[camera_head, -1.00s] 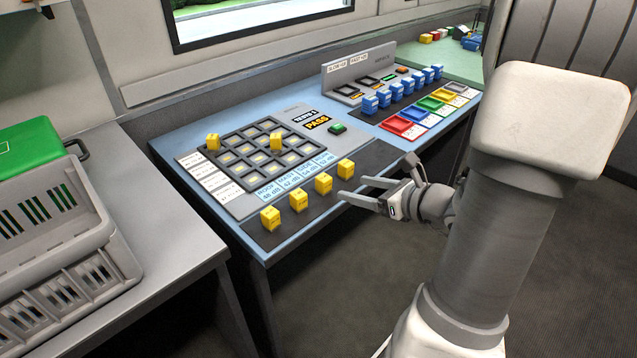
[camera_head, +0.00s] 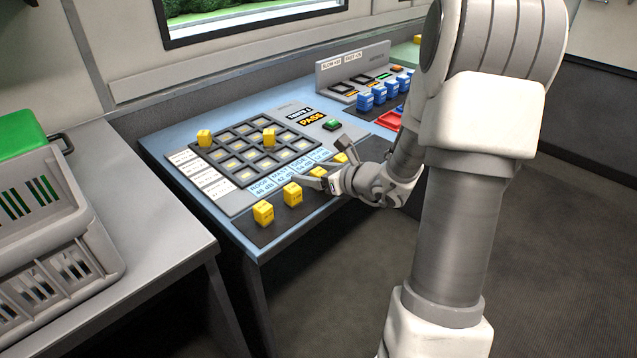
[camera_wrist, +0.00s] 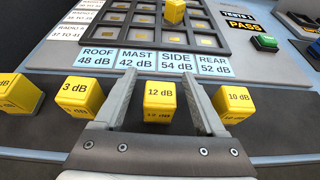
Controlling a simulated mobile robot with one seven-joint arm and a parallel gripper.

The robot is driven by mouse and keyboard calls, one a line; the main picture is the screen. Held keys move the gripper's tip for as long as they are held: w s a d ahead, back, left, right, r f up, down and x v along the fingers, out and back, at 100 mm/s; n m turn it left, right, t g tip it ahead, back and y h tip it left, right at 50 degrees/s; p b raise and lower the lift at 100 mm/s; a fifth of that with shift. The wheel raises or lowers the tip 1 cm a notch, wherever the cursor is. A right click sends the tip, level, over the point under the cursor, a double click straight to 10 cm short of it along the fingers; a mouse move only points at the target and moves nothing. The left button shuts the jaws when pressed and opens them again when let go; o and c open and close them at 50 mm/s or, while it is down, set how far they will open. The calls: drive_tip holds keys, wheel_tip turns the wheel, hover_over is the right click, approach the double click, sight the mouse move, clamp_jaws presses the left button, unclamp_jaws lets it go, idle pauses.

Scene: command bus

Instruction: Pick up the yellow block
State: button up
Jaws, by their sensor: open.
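Several yellow blocks stand in a row on the dark strip at the table's front. In the wrist view, a yellow block marked 12 dB (camera_wrist: 159,100) stands between the two fingers of my open gripper (camera_wrist: 164,90). A 3 dB block (camera_wrist: 82,97) is just left of the left finger, and a 10 dB block (camera_wrist: 233,103) is just right of the right finger. In the head view, my gripper (camera_head: 318,172) is over the strip, partly hiding the blocks there. Two blocks (camera_head: 263,213) and (camera_head: 292,194) show clear to its left.
A dark grid panel (camera_head: 233,153) behind the row holds two yellow blocks, one at its left corner (camera_head: 205,138) and one near its right (camera_head: 269,136). A green button (camera_head: 331,125) and blue blocks (camera_head: 365,102) lie farther right. A grey crate (camera_head: 50,225) stands on the left bench.

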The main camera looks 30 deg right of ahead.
drive_tip(key=shift+w+f, duration=0.1)
drive_tip(key=shift+w, duration=0.1)
drive_tip(key=shift+c, duration=0.3)
clamp_jaws()
